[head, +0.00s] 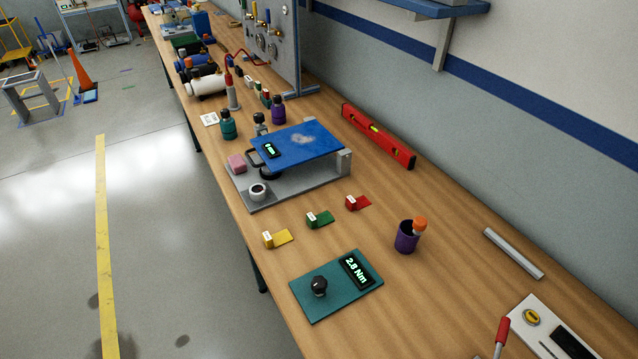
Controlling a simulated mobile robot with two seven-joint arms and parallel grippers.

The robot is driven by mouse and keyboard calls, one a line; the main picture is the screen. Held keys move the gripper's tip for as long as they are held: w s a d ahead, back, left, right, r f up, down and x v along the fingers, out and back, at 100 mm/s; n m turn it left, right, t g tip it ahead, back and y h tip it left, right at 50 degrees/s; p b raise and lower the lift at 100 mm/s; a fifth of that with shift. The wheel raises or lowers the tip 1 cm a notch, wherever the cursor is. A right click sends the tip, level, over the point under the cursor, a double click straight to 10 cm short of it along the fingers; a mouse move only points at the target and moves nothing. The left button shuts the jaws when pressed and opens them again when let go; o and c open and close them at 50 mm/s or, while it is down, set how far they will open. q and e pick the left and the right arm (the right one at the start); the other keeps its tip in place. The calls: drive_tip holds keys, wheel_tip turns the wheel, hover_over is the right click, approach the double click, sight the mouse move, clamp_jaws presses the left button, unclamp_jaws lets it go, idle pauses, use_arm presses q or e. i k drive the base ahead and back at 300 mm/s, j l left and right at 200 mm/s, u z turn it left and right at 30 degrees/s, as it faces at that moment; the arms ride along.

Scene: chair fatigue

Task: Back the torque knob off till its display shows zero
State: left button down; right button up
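The torque knob (319,286) is a black round knob on the left part of a teal panel (318,312). The panel lies on the wooden bench near the front edge. Its black display (356,270) sits at the panel's right end and reads "2.8 Nm" in bright digits. Nothing touches the knob. Neither of my grippers shows in this view.
Yellow (277,239), green (319,219) and red (357,203) blocks lie behind the panel. A purple cup (406,238) holds an orange-topped item. A blue-topped fixture (308,143) stands farther back. A white board (537,331) and red-handled tool (502,332) are at lower right.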

sight(318, 284)
drive_tip(key=i+j+z, duration=0.35)
drive_tip(key=j+z, duration=0.4)
drive_tip(key=j, duration=0.15)
drive_tip(key=i+j+z, duration=0.15)
drive_tip(key=j+z, duration=0.2)
drive_tip(key=j, duration=0.2)
drive_tip(key=j+z, duration=0.35)
drive_tip(key=j, duration=0.2)
